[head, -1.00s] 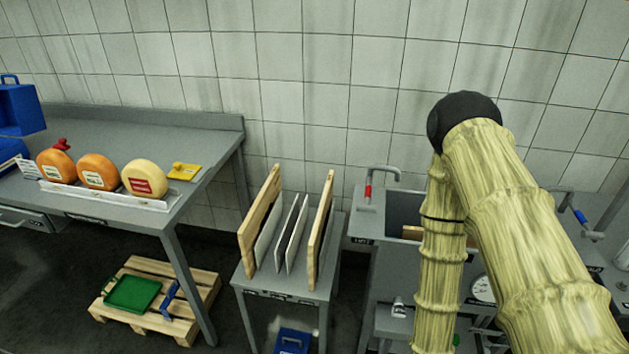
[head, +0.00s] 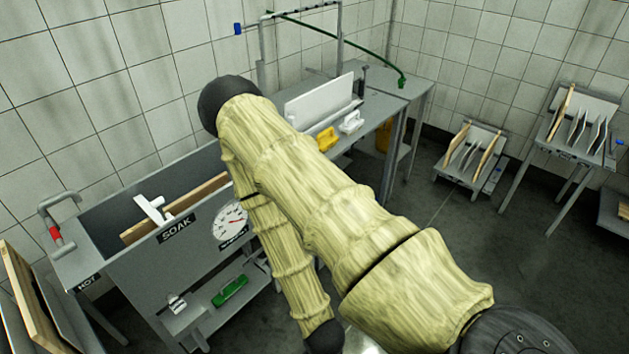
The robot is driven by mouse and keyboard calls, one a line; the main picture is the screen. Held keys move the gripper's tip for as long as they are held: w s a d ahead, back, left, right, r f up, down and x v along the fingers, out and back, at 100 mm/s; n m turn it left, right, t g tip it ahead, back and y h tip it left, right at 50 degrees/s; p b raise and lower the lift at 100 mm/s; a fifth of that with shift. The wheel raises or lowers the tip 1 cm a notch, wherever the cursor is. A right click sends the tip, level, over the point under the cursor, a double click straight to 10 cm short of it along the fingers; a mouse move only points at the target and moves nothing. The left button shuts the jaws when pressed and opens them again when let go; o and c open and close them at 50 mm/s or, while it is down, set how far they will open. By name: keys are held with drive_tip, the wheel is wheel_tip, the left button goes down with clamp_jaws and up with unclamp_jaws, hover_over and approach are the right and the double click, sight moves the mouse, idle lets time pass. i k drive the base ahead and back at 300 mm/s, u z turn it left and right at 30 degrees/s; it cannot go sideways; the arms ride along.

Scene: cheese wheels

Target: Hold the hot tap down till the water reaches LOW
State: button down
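The hot tap (head: 57,222) is a grey bent pipe with a red band, at the left end of the soak tank. A HOT label (head: 87,283) is on the tank's edge below it. The grey soak tank (head: 192,262) has a SOAK plate and a round dial (head: 231,221) with a red needle on its front. No LOW mark and no water surface can be made out inside. My arm crosses the middle of the view, folded, and hides the tank's right part. My gripper is not in view.
A wooden board (head: 187,206) and a white T-shaped piece (head: 153,208) are in the tank. Wooden boards (head: 30,300) stand at the lower left, close to the tap. A bench with a white board (head: 318,104) stands behind my arm.

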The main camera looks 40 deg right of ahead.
sight(64, 249)
drive_tip(key=z, duration=1.95)
drive_tip(key=i, duration=0.85)
drive_tip(key=u, duration=3.45)
